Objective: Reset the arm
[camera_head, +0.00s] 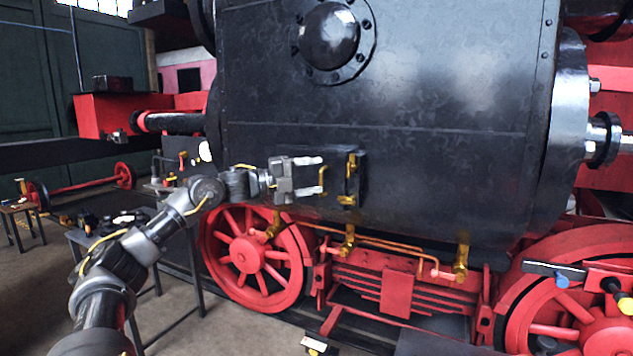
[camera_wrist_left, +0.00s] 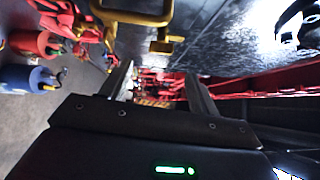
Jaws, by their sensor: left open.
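My left arm (camera_head: 137,245) comes in from the lower left and reaches toward the side of the black locomotive cylinder (camera_head: 400,100). My left gripper (camera_head: 320,176) is open, with its fingers pointing right. My right gripper is not in view.
Red wheels (camera_head: 255,257) and brass valves with copper pipes (camera_head: 348,240) sit below the cylinder. A dark table (camera_head: 80,238) with small items stands beside my left arm. Red and blue cylindrical objects (camera_wrist_left: 30,78) show in the left wrist view.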

